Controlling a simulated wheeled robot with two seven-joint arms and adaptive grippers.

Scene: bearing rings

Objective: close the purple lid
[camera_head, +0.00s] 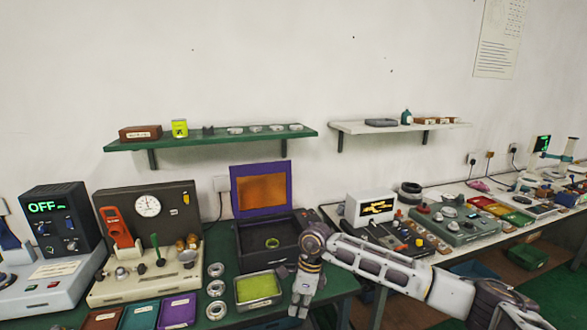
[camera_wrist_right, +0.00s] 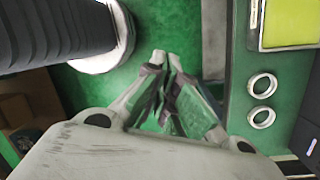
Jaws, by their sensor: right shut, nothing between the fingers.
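The purple lid (camera_head: 262,188) stands open and upright at the back of a dark box (camera_head: 243,240). It has a purple frame around an orange panel. A green ring (camera_head: 272,243) lies inside the box. My right gripper (camera_head: 299,311) is low at the front edge of the green table, in front of and to the right of the box, apart from the lid. In the right wrist view my right gripper (camera_wrist_right: 166,62) is shut and empty. The lid does not show in that view. My left gripper is not in view.
A tray with a yellow-green pad (camera_head: 258,288) sits in front of the box, with several metal rings (camera_head: 216,288) to its left. A gauge panel (camera_head: 150,215) stands left of the box. A green shelf (camera_head: 215,138) hangs above the lid.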

